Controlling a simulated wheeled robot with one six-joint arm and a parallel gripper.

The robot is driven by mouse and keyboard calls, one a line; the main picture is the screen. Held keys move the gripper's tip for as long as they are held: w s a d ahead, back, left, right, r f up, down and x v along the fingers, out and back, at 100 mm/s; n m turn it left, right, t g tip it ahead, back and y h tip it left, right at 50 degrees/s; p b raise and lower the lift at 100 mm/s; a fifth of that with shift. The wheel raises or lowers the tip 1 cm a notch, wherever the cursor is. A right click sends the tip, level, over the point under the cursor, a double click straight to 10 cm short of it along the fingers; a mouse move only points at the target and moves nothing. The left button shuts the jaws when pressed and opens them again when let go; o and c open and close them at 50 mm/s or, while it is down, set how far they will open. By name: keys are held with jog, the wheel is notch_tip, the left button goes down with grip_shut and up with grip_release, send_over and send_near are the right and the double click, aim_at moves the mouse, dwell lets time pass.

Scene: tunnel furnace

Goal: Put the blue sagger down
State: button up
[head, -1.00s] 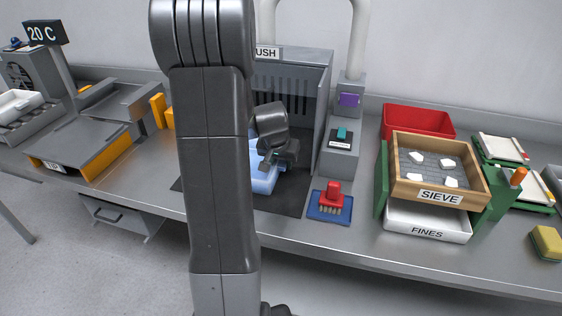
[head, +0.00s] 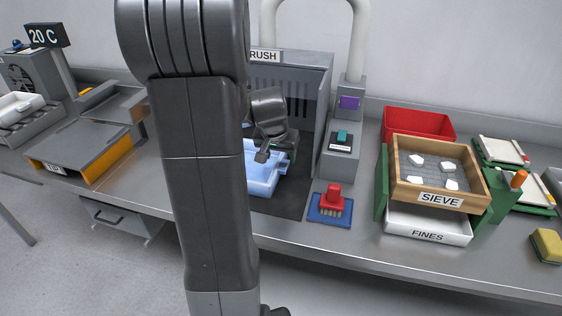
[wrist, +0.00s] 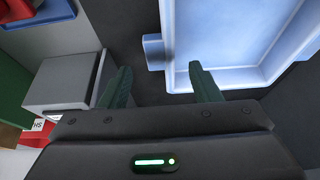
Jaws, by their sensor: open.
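The blue sagger (head: 264,178) rests on the dark mat at the front of the grey booth labelled with a partly covered word ending in "RUSH". My arm hides its left part in the head view. In the wrist view the sagger (wrist: 178,30) is a pale blue open tray at the upper right, cut off by the frame. The visible part of its inside is bare. A small lug (wrist: 154,52) sticks out from its side wall. My gripper (wrist: 160,80) is open and empty, its fingertips spread to either side of the lug and just short of it.
A red brush (head: 333,197) stands on a blue pad just right of the mat (head: 291,203). A grey post with a teal switch (head: 342,134) borders the booth's right side. The wooden sieve (head: 440,165) and red bin (head: 418,120) are farther right. Bare bench lies in front.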

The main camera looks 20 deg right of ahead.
aim_at(281, 164)
jog(key=v, duration=0.6)
jog(key=shift+a, duration=0.1)
jog(key=x, duration=1.2)
jog(key=shift+w, duration=0.1)
jog(key=shift+r, duration=1.05)
